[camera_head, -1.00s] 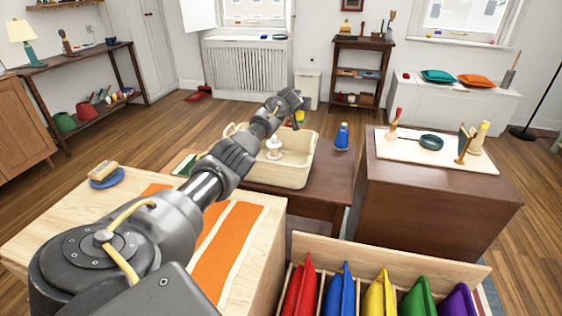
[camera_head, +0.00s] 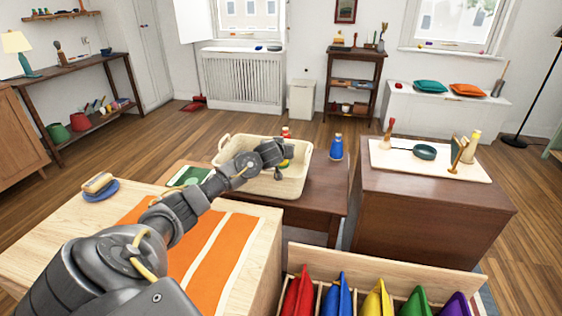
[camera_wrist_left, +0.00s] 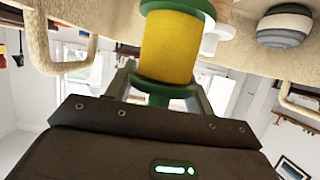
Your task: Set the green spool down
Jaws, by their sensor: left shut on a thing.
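The green spool (camera_wrist_left: 170,45), with green ends and a yellow middle, is in my left gripper's jaws in the left wrist view. My left gripper (camera_wrist_left: 162,93) is shut on its green end. In the head view my left gripper (camera_head: 280,156) is over the cream basket (camera_head: 298,186), towards its right side. A bit of yellow and green shows beside the jaws there. Whether the spool touches the basket floor I cannot tell. My right gripper is not in view.
A white item (camera_wrist_left: 218,36) and a striped grey ball (camera_wrist_left: 284,28) are near the spool. The basket stands on a dark table (camera_head: 325,196). A blue bottle (camera_head: 336,147) stands right of it. An orange runner (camera_head: 215,256) lies on the near table.

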